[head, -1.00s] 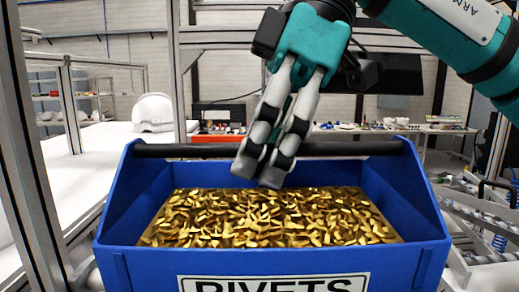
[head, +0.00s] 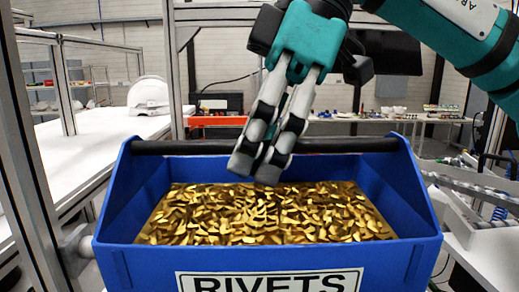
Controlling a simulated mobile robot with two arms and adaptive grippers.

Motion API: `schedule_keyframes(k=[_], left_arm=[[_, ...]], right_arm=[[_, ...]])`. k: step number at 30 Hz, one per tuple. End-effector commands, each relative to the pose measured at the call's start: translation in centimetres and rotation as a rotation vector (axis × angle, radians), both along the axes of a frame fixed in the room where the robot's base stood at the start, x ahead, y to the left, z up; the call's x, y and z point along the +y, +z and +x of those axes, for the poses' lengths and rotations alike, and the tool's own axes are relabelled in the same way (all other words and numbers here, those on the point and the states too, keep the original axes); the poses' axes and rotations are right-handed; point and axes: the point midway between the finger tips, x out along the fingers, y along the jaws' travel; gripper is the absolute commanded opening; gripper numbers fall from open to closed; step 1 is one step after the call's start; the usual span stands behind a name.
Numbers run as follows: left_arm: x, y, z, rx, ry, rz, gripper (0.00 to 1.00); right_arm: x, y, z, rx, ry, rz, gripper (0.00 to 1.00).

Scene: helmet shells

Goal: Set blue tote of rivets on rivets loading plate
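The blue tote of rivets (head: 130,262) fills the lower middle of the head view, upright, with a "RIVETS" label on its front and gold rivets (head: 255,215) inside. A black bar handle (head: 350,146) spans its top. My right gripper (head: 256,170) comes down from above at the middle of the handle, its grey fingers close together and shut on it. The fingers hide that part of the bar, and their tips hang above the rivets. The underside of the tote is out of sight. I cannot make out the rivets loading plate. My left gripper is not in view.
A white table (head: 90,150) with a white helmet shell (head: 148,93) stands at the left, behind a metal frame post (head: 32,150). Metal rails and a white surface (head: 490,250) lie at the right. A bench with small parts (head: 390,117) stands at the back.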

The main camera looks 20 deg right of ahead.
Motion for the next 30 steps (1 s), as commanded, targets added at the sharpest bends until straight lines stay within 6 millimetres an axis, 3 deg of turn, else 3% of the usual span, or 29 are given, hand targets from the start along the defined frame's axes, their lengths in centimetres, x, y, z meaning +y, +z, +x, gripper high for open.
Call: schedule_keyframes(k=[15,23,30], left_arm=[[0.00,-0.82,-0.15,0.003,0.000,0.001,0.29],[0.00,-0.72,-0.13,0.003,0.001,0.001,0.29],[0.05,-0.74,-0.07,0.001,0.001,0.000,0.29]], right_arm=[[0.00,-0.87,-0.01,-0.001,-0.001,0.003,0.00],[0.00,-0.79,-0.01,0.000,0.000,0.002,0.32],[-0.02,-0.91,0.02,0.001,0.000,-0.002,0.33]])
